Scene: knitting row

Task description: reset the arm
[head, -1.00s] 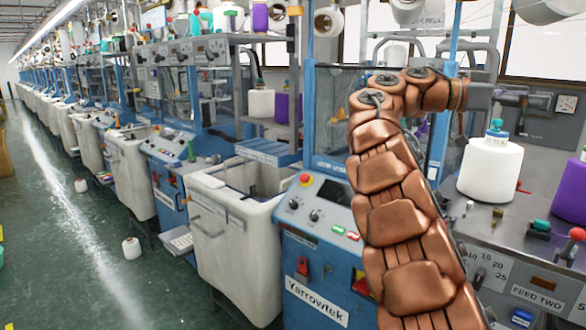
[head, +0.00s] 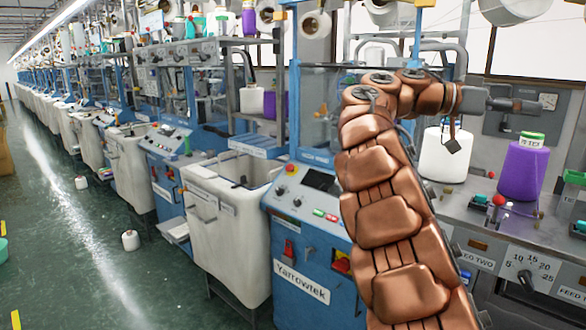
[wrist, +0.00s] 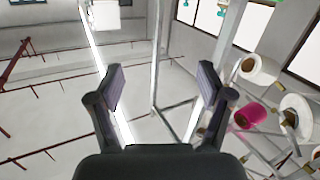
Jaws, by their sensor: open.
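My arm rises from the bottom right of the head view in copper-coloured segments and bends to the right at the top. My gripper (head: 512,105) is at its end, small, over the grey bench on the right. In the wrist view my gripper (wrist: 160,88) shows two dark fingers spread well apart with nothing between them. Beyond the fingers are pale ceiling, metal posts and cones of yarn.
A blue Yarrowtek machine (head: 305,235) and a white bin (head: 228,225) stand left of my arm. The green floor (head: 75,260) is open at left, with small white cones on it.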

